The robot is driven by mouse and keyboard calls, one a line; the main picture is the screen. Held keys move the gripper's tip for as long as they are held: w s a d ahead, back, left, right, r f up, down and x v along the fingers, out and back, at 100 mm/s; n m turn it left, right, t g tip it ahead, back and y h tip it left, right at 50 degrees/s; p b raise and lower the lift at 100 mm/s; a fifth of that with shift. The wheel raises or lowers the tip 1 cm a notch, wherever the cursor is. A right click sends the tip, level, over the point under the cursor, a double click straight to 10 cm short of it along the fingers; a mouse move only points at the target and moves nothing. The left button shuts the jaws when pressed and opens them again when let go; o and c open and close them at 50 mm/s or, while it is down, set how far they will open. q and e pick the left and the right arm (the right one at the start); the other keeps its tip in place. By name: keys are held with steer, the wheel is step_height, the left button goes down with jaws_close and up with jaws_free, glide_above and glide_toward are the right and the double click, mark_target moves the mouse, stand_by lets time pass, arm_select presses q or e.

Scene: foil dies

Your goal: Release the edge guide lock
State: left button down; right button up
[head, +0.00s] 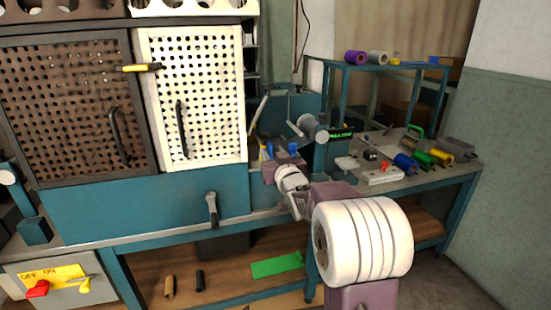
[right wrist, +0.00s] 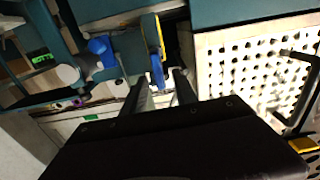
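Two small blue knobs show near the right end of the teal machine, a left one (head: 267,152) and a right one (head: 293,148). I cannot tell which is the edge guide lock. In the right wrist view, one blue lever (right wrist: 157,72) stands beside a yellow strip (right wrist: 160,38), and another blue knob (right wrist: 100,47) lies to its left. My right gripper (head: 281,162) is at these knobs. Its two fingers (right wrist: 160,88) are apart, with the blue lever just beyond the gap; contact is not clear. The gripper's body hides part of the mechanism. My left gripper is not in view.
Perforated brown (head: 60,100) and cream (head: 212,100) doors stand left of the gripper. A grey roller end (head: 307,122) is close on its right. The right bench holds foil rolls (head: 404,162) and a small white box (head: 384,176). A switch box (head: 60,290) is at lower left.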

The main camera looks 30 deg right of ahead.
steer(key=v, duration=0.6)
steer(key=shift+w, duration=0.1)
